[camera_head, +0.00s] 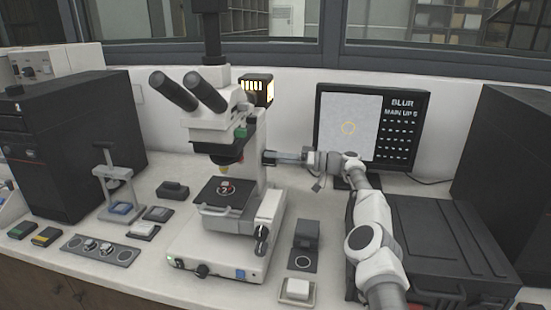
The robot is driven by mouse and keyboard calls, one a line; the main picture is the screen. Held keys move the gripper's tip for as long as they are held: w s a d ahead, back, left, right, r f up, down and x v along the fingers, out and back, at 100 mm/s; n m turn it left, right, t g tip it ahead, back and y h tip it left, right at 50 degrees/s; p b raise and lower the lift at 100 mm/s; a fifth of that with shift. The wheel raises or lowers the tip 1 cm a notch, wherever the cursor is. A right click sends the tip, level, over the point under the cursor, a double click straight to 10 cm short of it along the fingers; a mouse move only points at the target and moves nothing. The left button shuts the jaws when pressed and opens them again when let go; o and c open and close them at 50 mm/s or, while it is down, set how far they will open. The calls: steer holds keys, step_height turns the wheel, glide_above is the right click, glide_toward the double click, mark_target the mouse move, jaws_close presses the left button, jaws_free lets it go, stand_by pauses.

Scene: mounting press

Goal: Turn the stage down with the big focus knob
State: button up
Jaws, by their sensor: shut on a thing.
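The microscope (222,252) stands mid-counter, white with dark eyepieces. My gripper (270,158) reaches in from the right and is shut at the right side of the microscope's column, on what appears to be the big focus knob. The jaws mostly hide that knob. A dark knob (262,233) sits lower on the right side of the base. The monitor (372,128) shows a pale picture with a yellow ring and the word "BLUR".
A black case (440,240) lies right of my arm. A small dark block (306,236) and a white-topped dish (297,289) stand between microscope and arm. A small press stand (116,185), a knob panel (100,249) and a dark cabinet (70,130) are at left.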

steer(key=shift+f, duration=0.1)
steer(key=o, duration=1.4)
steer(key=shift+c, duration=0.2)
steer(key=s+d, duration=0.1)
steer(key=d, duration=0.6)
steer(key=shift+s+d, duration=0.15)
steer(key=shift+d, duration=0.05)
